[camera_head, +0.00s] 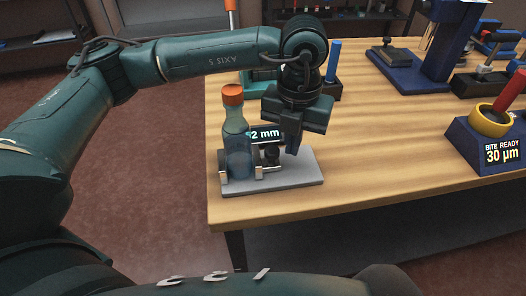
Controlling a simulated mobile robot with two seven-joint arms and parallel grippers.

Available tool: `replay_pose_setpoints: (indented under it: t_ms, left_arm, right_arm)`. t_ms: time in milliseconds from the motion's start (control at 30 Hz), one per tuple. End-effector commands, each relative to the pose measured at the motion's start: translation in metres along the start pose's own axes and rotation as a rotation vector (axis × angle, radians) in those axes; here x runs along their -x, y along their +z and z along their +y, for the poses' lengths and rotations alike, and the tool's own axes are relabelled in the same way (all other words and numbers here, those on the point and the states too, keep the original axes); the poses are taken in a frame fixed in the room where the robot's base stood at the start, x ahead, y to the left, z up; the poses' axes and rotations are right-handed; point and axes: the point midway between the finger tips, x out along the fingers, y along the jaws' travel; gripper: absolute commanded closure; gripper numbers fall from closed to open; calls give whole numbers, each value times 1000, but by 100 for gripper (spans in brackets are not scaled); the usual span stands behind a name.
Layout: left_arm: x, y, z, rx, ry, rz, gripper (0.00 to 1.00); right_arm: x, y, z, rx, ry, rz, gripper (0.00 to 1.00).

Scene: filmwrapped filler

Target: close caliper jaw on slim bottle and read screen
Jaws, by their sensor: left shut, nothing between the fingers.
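A slim bottle (238,150) with an orange cap and bluish clear body stands upright at the left of a grey caliper base (292,178) near the table's front left corner. The caliper screen (270,134) reads "2 mm" at its end; its left part is hidden behind the bottle. A dark caliper jaw block (271,155) sits right of the bottle. My left gripper (293,150) points down just right of the screen, its fingers shut with nothing between them. Whether it touches the jaw block I cannot tell. My right gripper is out of view.
The wooden table (400,140) has clear room right of the caliper. A blue stand (468,150) with a yellow ring, red handle and "BITE READY 30 µm" screen sits at the right. A blue press (430,60) and a blue-handled tool (333,62) stand behind.

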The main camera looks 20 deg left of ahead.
Motion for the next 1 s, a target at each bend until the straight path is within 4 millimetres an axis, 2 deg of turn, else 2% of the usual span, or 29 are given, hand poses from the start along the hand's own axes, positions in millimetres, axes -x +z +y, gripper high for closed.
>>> replay_pose_setpoints:
  t_ms: [33,467,1000]
  left_arm:
    - [8,0,0,-1,0,-1,100]
    - [41,0,0,0,0,-1,100]
    - [43,0,0,0,0,-1,100]
  right_arm:
    - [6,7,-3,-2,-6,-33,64]
    - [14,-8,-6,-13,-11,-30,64]
    - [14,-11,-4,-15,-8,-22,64]
